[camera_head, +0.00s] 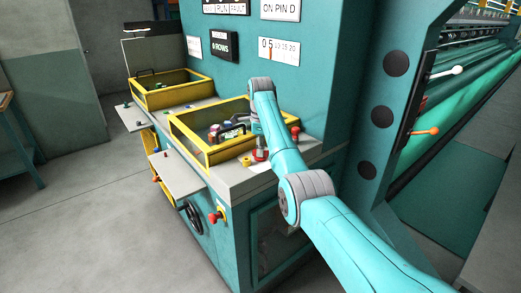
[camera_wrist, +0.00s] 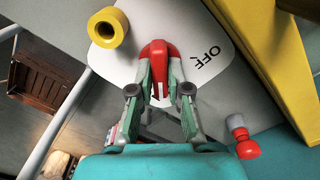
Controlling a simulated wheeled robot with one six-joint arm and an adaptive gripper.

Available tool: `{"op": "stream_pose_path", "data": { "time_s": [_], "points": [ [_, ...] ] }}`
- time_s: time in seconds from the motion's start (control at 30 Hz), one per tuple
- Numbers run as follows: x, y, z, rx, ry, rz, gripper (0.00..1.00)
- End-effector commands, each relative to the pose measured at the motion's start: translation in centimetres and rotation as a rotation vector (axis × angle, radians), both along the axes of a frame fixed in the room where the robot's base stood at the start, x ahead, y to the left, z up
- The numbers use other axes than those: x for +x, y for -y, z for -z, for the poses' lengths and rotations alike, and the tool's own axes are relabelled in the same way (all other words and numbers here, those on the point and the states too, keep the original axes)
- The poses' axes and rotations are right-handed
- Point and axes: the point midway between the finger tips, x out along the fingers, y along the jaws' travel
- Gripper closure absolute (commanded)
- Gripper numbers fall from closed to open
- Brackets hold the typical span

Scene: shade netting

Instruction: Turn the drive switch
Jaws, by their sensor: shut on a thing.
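A red switch handle (camera_wrist: 157,50) with a pale stripe stands on a white plate (camera_wrist: 195,40) marked "OFF" in the wrist view. It also shows in the head view (camera_head: 261,156), on the grey console top. My gripper (camera_wrist: 160,88) is shut on this handle, one finger on each side. In the head view my gripper (camera_head: 260,143) is partly hidden by my forearm. The word "drive" is not readable on the plate.
A yellow cylinder (camera_wrist: 123,27) stands on the same plate, close to my gripper. A red knob (camera_wrist: 247,149) sits right of my gripper. Yellow guard frames (camera_head: 190,136) edge the console panels. A black handwheel (camera_head: 193,218) is on the console front.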

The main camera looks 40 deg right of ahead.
Motion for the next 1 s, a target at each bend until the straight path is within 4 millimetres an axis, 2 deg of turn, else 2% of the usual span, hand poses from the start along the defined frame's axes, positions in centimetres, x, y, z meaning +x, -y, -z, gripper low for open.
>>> {"op": "stream_pose_path", "data": {
  "time_s": [0.1, 0.13, 0.2, 0.7, 1.0],
  "points": [
    [0.04, -0.03, -0.02, 0.000, 0.001, 0.000, 1.00],
    [0.04, -0.03, -0.02, 0.000, 0.001, 0.000, 0.76],
    [0.03, -0.02, -0.02, 0.000, 0.001, 0.000, 0.58],
    [0.01, 0.01, -0.01, 0.000, 0.000, -0.017, 0.58],
    [0.00, 0.00, -0.01, 0.000, 0.000, -0.231, 0.58]
  ]
}}
